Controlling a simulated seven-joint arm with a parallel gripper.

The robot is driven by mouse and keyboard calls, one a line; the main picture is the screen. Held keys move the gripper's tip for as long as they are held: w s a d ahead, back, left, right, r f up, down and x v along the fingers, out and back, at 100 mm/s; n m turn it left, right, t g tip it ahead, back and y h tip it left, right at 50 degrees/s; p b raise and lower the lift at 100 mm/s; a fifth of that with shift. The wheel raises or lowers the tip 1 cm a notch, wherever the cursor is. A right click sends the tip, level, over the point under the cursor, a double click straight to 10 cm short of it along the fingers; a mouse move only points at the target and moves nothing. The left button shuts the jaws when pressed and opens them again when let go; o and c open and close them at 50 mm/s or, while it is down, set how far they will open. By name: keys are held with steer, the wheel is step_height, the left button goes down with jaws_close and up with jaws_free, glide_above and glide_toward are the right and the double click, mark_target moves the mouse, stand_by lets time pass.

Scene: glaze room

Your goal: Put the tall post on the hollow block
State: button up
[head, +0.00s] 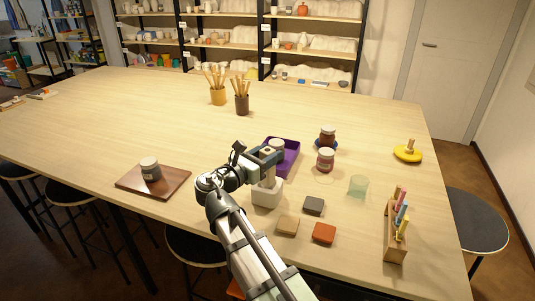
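A pale, off-white block (267,194) stands on the table just below my gripper in the head view; its top is partly covered by the arm, so I cannot see whether it is hollow. My gripper (268,163) hangs above the block, beside the purple tray (293,158). Its fingers are too small and overlapped to show whether they are open or hold anything. I cannot pick out the tall post with certainty. Coloured upright pieces (401,213) stand in a wooden rack (395,246) at the right, and a yellow disc (408,155) with a short upright peg lies behind it.
A grey-lidded jar (277,146) shows at the purple tray. Two dark jars (325,162) (328,135) and a greenish glass (358,186) stand to the right. Flat tiles (324,233) lie in front. A brown board (130,181) with a jar (150,170) is at left. The table's left middle is clear.

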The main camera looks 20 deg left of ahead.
steer(key=o, duration=0.4)
steer(key=shift+r, duration=0.1)
steer(key=shift+r, duration=0.1)
steer(key=v, duration=1.2)
